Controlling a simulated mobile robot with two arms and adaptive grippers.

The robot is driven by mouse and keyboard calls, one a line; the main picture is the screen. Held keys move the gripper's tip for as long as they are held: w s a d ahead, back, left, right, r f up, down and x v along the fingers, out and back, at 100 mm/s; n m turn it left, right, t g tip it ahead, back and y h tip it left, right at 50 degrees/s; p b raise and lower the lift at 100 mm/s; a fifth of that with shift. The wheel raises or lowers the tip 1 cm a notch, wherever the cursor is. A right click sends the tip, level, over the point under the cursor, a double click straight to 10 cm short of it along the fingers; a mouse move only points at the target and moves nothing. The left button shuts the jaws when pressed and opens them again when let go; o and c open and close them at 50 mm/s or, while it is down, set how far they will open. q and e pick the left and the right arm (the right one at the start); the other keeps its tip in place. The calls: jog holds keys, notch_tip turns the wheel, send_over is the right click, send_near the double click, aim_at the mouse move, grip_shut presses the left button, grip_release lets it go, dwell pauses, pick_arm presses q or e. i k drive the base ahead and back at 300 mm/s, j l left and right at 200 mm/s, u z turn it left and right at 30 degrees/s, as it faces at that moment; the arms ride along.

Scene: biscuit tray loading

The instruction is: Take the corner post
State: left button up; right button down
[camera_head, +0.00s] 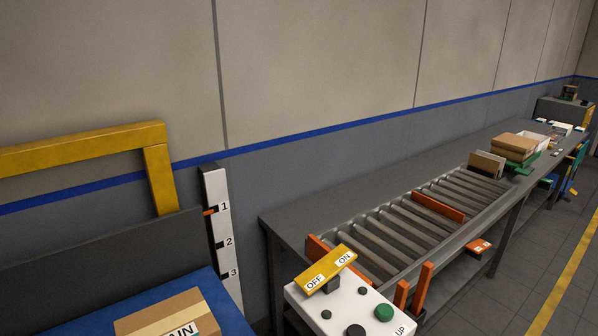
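Neither of my grippers is in view. I cannot tell for sure which thing is the corner post. Two short orange upright posts, one taller (423,289) and one shorter (401,296), stand at the near end of the roller conveyor (440,215), behind the white control box. A white upright post (219,232) with the marks 1, 2 and 3 and a small orange pointer stands at the corner of the blue surface (215,300). A yellow frame (158,175) rises behind that surface at the left.
A white control box (345,305) with a yellow OFF/ON lever (325,268) and several buttons is at the bottom. A cardboard box (150,318) lies on the blue surface. Cartons (515,146) stand at the conveyor's far end.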

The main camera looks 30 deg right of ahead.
aim_at(427, 270)
jog(key=z, duration=1.85)
jog(key=i+l+u, duration=0.2)
jog(key=l, duration=0.2)
jog(key=i+l+u, duration=0.2)
jog(key=l, duration=0.2)
jog(key=l+u, duration=0.2)
jog(key=l, duration=0.25)
